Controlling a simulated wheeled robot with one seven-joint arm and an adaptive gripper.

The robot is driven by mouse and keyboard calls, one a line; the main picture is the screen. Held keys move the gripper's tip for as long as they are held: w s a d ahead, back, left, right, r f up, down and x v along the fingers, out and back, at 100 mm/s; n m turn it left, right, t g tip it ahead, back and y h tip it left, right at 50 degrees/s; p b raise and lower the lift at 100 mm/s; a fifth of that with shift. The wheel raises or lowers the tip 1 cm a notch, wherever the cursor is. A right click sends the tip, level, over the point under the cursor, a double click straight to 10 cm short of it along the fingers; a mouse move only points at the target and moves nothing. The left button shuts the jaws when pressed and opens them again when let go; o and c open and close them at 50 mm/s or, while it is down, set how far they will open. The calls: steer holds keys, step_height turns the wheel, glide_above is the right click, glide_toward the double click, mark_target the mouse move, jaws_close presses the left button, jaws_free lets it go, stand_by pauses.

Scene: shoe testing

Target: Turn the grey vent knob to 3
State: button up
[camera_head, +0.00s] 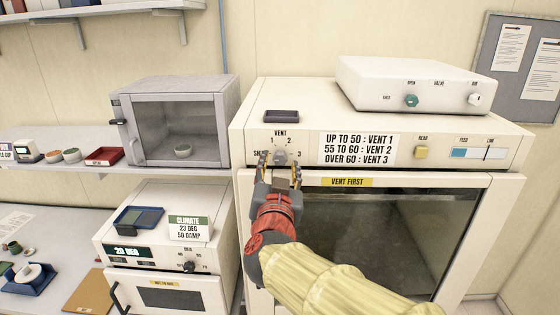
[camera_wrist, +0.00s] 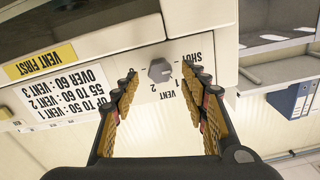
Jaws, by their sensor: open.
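The grey vent knob (camera_head: 281,157) is on the front panel of the white oven (camera_head: 460,133), below the word VENT, with marks SHUT, 1, 2 and 3 around it. In the wrist view, the knob (camera_wrist: 160,70) appears upside down, as a small grey knob between my fingertips. I cannot tell which mark it points to. My gripper (camera_head: 280,167) is open in front of the knob, one finger on each side of it. In the wrist view, the fingers of my gripper (camera_wrist: 160,78) stand apart, with a gap between each fingertip and the knob.
A sign (camera_head: 358,148) reads up to 50 vent 1, 55 to 60 vent 2, over 60 vent 3. A yellow button (camera_head: 421,152) is to its right. A dark tray (camera_head: 281,116) and a white valve box (camera_head: 420,82) rest on top. The oven door (camera_head: 400,235) is below.

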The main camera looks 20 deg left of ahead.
steer(key=shift+x, duration=0.95)
steer(key=shift+c, duration=1.2)
jaws_close()
